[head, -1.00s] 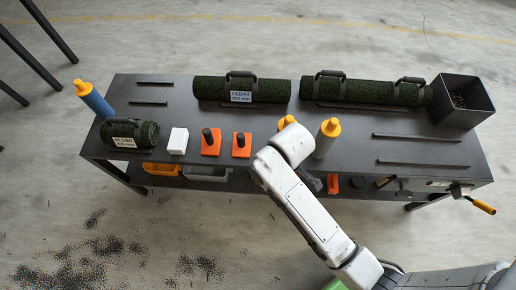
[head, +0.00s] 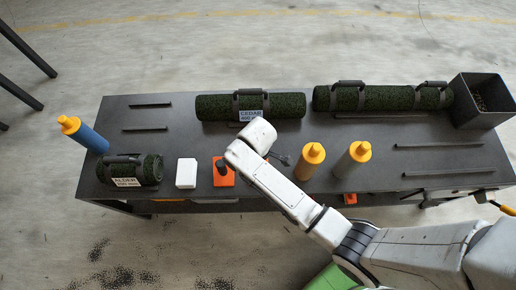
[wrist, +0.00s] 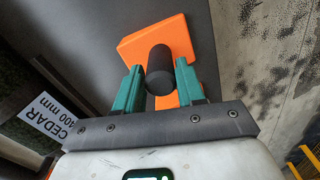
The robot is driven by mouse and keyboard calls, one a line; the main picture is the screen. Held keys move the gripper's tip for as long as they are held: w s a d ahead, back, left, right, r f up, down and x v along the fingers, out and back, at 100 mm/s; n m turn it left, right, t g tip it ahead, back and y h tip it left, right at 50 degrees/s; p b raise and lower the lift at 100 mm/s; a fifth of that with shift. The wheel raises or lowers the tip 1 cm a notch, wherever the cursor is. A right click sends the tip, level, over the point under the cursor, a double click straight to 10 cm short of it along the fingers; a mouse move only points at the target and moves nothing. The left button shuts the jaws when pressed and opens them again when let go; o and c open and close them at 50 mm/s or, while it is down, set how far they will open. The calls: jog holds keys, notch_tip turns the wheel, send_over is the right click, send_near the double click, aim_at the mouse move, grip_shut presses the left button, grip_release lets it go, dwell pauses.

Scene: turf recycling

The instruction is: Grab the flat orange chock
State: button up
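In the head view one orange chock (head: 223,178) with a black upright knob stands near the table's front edge, left of my arm. My arm hides the spot just right of it, and my gripper does not show there. In the wrist view an orange chock (wrist: 142,42) lies flat on the dark table, its black knob (wrist: 159,68) pointing towards the camera. My gripper (wrist: 158,72) has its two teal fingers apart, one on each side of the knob. I cannot tell whether they touch it. The fingers and knob hide part of the orange plate.
A white block (head: 186,173) and the ALDER turf roll (head: 130,172) stand left. The CEDAR roll (head: 215,107) lies behind. Yellow-capped grey (head: 354,165) and orange-brown (head: 309,163) bottles stand right of my arm. A black bin (head: 484,102) is at the far right.

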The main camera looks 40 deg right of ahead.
notch_tip(320, 180, down, 2)
grip_shut()
dwell(0.5)
